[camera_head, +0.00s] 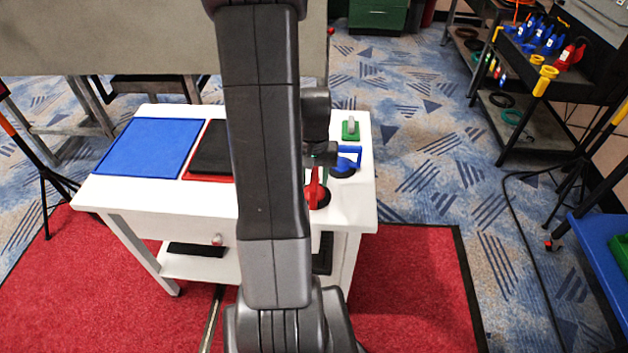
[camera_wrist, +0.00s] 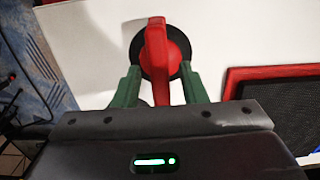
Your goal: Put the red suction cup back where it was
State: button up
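The red suction cup (camera_head: 318,197), with a red handle and dark round base, sits on the white table (camera_head: 349,207) near its front right corner. In the wrist view the red suction cup (camera_wrist: 155,50) lies between the two green fingers of my gripper (camera_wrist: 160,70). My gripper is open, with a visible gap on each side of the handle. Whether the fingertips are level with the handle or above it, I cannot tell. In the head view my arm hides much of the gripper and part of the table.
A blue panel (camera_head: 150,146) and a black panel with red edging (camera_head: 211,150) lie on the table's left. Tool racks (camera_head: 520,120) stand at the right.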

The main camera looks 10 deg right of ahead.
notch_tip(320, 180, up, 10)
dwell(0.3)
jog(key=shift+w, duration=0.1)
jog(key=f, duration=1.2)
jog(key=shift+s, duration=0.2)
jog(key=shift+w+r, duration=0.15)
jog(key=shift+r, duration=0.8)
jog(key=shift+f, duration=0.1)
